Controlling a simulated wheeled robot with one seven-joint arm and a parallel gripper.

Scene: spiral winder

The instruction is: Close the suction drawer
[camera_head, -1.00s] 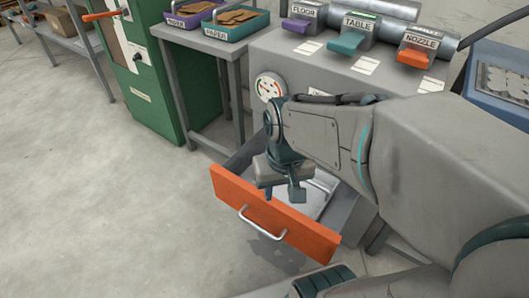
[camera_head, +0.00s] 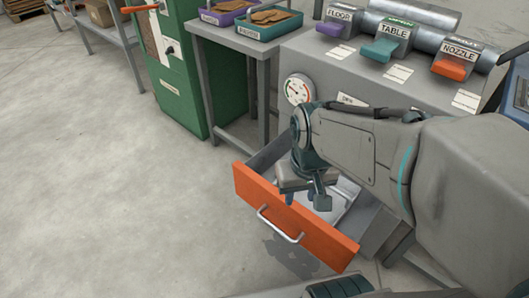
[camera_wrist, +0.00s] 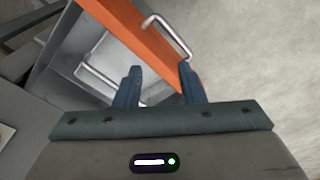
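The suction drawer (camera_head: 291,221) stands pulled out of the grey machine, its orange front facing the lower left with a metal bar handle (camera_head: 279,224). Inside the drawer a pale tray or panel shows, partly hidden by my arm. My gripper (camera_head: 304,198) hangs above the drawer, just behind its orange front. In the wrist view my gripper (camera_wrist: 158,84) has its two fingers apart with nothing between them. The orange front (camera_wrist: 140,40) crosses beyond the fingertips, and the handle (camera_wrist: 169,35) lies past it, apart from the fingers.
The grey machine (camera_head: 330,70) carries a pressure gauge (camera_head: 298,89) and levers labelled floor, table and nozzle. A side table (camera_head: 235,45) with purple and teal trays stands left of it, next to a green cabinet (camera_head: 185,80). The floor (camera_head: 110,190) left of the drawer is clear.

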